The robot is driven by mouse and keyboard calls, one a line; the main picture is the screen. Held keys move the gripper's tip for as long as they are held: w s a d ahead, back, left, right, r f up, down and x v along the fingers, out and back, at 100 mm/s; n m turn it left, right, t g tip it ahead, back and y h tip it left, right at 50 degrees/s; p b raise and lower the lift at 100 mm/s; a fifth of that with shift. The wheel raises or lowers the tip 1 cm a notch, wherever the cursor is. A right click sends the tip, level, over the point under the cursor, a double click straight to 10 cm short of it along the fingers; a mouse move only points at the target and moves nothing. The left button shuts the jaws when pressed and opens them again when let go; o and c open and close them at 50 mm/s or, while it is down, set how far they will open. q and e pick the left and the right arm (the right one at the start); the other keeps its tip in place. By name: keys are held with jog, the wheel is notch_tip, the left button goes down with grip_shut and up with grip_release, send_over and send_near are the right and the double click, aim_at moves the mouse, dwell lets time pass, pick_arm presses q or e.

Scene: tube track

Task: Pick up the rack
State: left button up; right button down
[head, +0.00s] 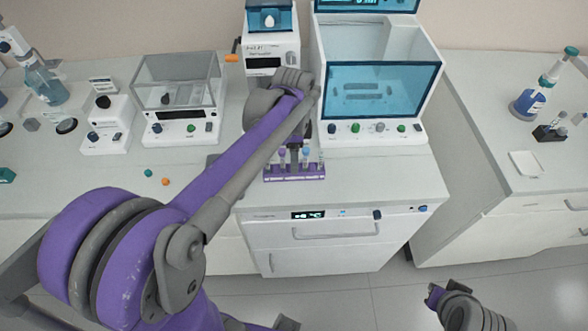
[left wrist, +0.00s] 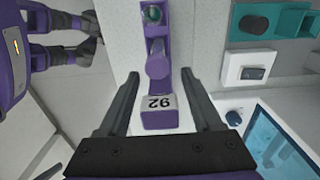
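The rack (head: 294,173) is a purple tube rack near the front edge of the middle counter, holding several tubes with coloured caps. My left gripper (head: 296,152) is above it and hides part of it in the head view. In the left wrist view, the rack (left wrist: 160,118) lies between the two fingers of my left gripper (left wrist: 159,74), its numbered white label facing up to the camera. The fingers are apart, with gaps on both sides of the rack. Part of my right arm shows at the lower right of the head view; its fingers cannot be made out.
Behind the rack stands a white machine with a blue glass front (head: 380,91). A balance with a clear cover (head: 180,85) stands to the left. Small coloured caps (head: 165,181) lie on the left counter. A right-hand counter (head: 490,150) holds a flask (head: 530,103) and a white dish (head: 525,164).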

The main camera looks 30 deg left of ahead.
pick_arm(q)
grip_shut()
jog(key=shift+r, duration=0.1)
